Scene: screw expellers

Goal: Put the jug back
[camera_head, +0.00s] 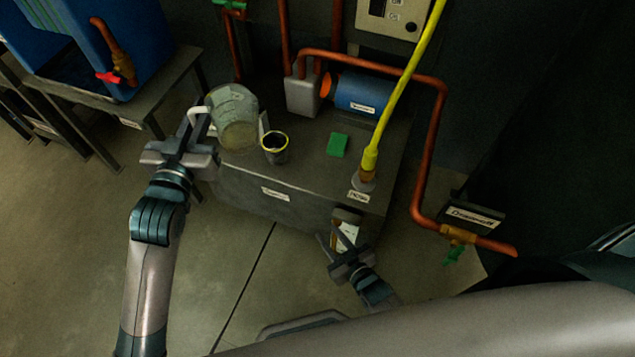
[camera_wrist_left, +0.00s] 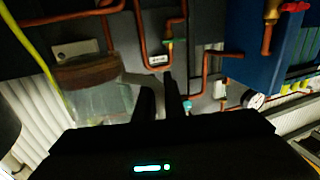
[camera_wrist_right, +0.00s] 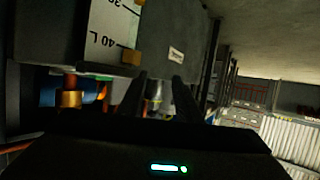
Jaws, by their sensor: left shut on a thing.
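The jug (camera_head: 232,108) is a pale, see-through vessel with a whitish handle, at the left end of the grey tank's top (camera_head: 310,165). My left gripper (camera_head: 198,128) is shut on the jug's handle from the left. In the left wrist view the jug (camera_wrist_left: 92,92) appears beside the fingers (camera_wrist_left: 160,98), with the handle running toward them. I cannot tell whether the jug's base touches the tank top. My right gripper (camera_head: 340,240) is open and empty, in front of the tank's lower right side. Its fingers (camera_wrist_right: 158,95) are apart in the right wrist view.
A dark cup with a yellow rim (camera_head: 275,153) stands just right of the jug. A yellow hose (camera_head: 395,100) rises from the tank's right end. A blue motor (camera_head: 358,94) and copper pipes (camera_head: 433,140) line the back and right.

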